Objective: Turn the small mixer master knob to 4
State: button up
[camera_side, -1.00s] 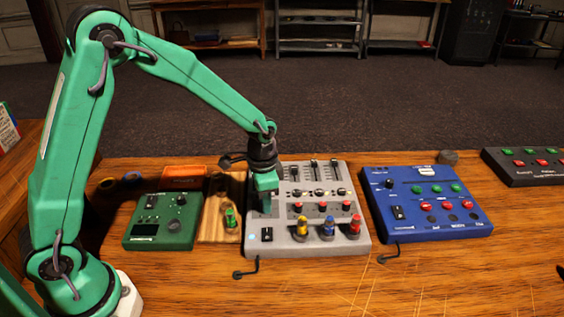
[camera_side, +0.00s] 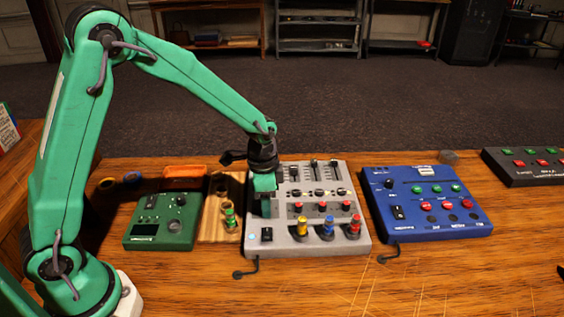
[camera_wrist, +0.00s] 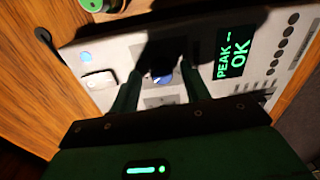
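The small mixer is the grey panel (camera_side: 312,248) in the middle of the desk, with sliders, small knobs, red buttons and coloured plugs. My gripper (camera_side: 265,208) points down over its left part. In the wrist view a small knob (camera_wrist: 160,78) with a blue and white top lies between the two fingers of my gripper (camera_wrist: 160,68). The fingers stand apart on either side, with a gap visible around the knob. Shadow hides its pointer and scale, so I cannot read its setting. In the side view my gripper hides this knob.
A green display (camera_wrist: 232,55) on the panel reads "PEAK" and "OK". A green device (camera_side: 160,225) and a wooden block (camera_side: 213,232) stand left, a blue panel (camera_side: 440,222) right.

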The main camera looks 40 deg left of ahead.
jog(key=shift+a, duration=0.1)
jog(key=shift+s+r, duration=0.1)
jog(key=shift+r, duration=3.8)
jog(key=shift+r, duration=0.1)
jog(key=shift+s+a+r, duration=0.1)
jog(key=shift+s+r, duration=0.15)
jog(key=shift+r, duration=0.15)
jog(key=s+a+r+n+t, duration=0.2)
jog(key=s+r+n, duration=0.2)
jog(key=s, duration=0.5)
jog(key=s+a+r+n+t, duration=0.3)
jog(key=s+r, duration=0.4)
jog(key=s, duration=0.3)
jog(key=shift+s+r+n, duration=0.2)
jog(key=shift+n, duration=0.5)
